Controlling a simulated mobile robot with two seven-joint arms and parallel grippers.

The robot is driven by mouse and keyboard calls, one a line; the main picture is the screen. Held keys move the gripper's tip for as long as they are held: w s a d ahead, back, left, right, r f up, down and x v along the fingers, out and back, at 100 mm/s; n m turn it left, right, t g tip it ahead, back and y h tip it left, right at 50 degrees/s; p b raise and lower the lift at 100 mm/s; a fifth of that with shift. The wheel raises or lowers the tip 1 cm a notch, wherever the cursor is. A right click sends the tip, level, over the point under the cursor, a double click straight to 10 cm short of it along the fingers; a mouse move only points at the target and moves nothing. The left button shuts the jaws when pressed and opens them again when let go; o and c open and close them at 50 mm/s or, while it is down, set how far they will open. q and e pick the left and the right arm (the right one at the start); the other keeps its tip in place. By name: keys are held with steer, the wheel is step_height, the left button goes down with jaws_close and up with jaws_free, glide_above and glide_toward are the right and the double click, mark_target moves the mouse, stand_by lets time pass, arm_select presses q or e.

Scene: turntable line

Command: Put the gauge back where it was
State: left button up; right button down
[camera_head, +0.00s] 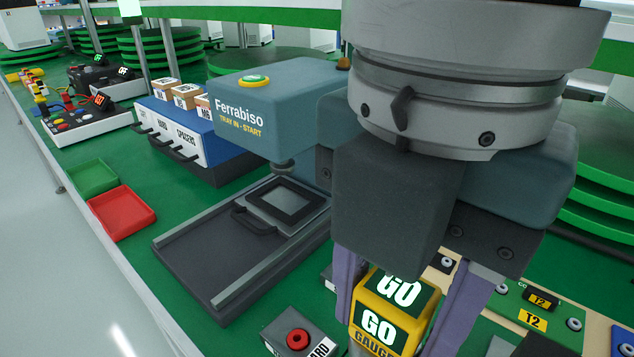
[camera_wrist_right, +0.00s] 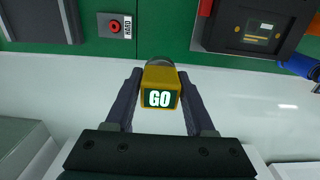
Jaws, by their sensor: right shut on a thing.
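The gauge (camera_head: 385,315) is a yellow block with dark green faces lettered GO and a GAUGE label. My right gripper (camera_head: 405,305) is shut on it, with one purple finger on each side. In the right wrist view the gauge (camera_wrist_right: 160,86) sits between the fingers of the same gripper (camera_wrist_right: 161,95). There it shows against the pale floor, just off the green bench's edge. Its lower end is cut off in the head view. My left gripper is not in view.
A grey block with a red ring (camera_head: 298,338) and a label ending in ARD stands left of the gauge; its label reads HARD in the wrist view (camera_wrist_right: 115,26). The Ferrabiso machine (camera_head: 280,95) stands behind, above a railed tray (camera_head: 200,265). Red (camera_head: 122,212) and green (camera_head: 92,178) trays lie left.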

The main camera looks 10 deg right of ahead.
step_height(320, 180, down, 18)
steer(key=b, duration=0.5)
steer(key=shift+w+f, duration=0.1)
steer(key=shift+f, duration=0.1)
steer(key=shift+f, duration=0.1)
steer(key=shift+f, duration=0.1)
steer(key=shift+c, duration=1.3)
jaws_free()
step_height(320, 180, up, 12)
steer(key=p, duration=0.3)
steer(key=shift+r+p, duration=0.2)
steer(key=shift+p, duration=0.15)
